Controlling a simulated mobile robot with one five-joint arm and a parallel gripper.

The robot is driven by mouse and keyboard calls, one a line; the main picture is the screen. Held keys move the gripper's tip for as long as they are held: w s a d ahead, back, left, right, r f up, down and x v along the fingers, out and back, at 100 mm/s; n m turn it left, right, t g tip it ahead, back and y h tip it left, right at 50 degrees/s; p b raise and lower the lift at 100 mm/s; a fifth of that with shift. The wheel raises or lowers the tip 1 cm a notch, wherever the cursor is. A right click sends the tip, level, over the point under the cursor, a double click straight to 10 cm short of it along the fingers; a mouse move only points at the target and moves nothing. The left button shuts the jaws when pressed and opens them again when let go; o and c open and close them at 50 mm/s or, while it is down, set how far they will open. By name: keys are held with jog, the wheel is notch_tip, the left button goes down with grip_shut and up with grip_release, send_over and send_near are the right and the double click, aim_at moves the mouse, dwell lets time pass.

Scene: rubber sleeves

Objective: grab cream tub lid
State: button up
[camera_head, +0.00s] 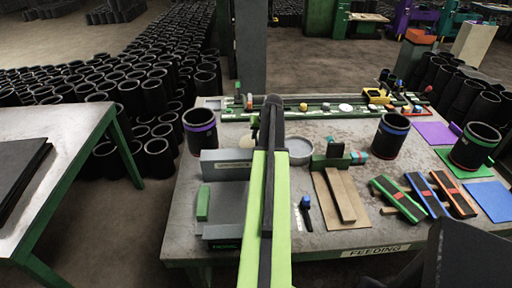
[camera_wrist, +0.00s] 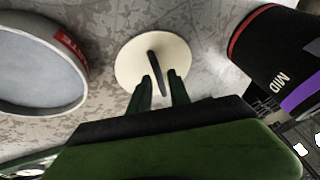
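The cream tub lid (camera_wrist: 128,66) is a round, cream-coloured disc with a thin dark upright handle (camera_wrist: 156,66) across its middle. It lies on the speckled grey table in the wrist view. My gripper (camera_wrist: 160,76) has two dark green fingers, open and apart, one on each side of the handle's near end. Gaps show between the handle and both fingers, so nothing is gripped.
A round grey dish (camera_head: 299,145) with a red label stands right of my arm. A black sleeve with a purple band (camera_head: 200,128) stands at the left, marked MID in the wrist view (camera_wrist: 285,55). A grey fixture (camera_head: 222,170) sits nearer. A tool rail lines the back.

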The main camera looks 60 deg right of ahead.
aim_at(256, 140)
jog(key=b+x, duration=0.4)
jog(key=x, duration=0.1)
jog(key=shift+s+f, duration=0.25)
jog(key=shift+f, duration=0.05)
jog(key=shift+a+r, duration=0.1)
jog(key=shift+r, duration=0.1)
grip_shut()
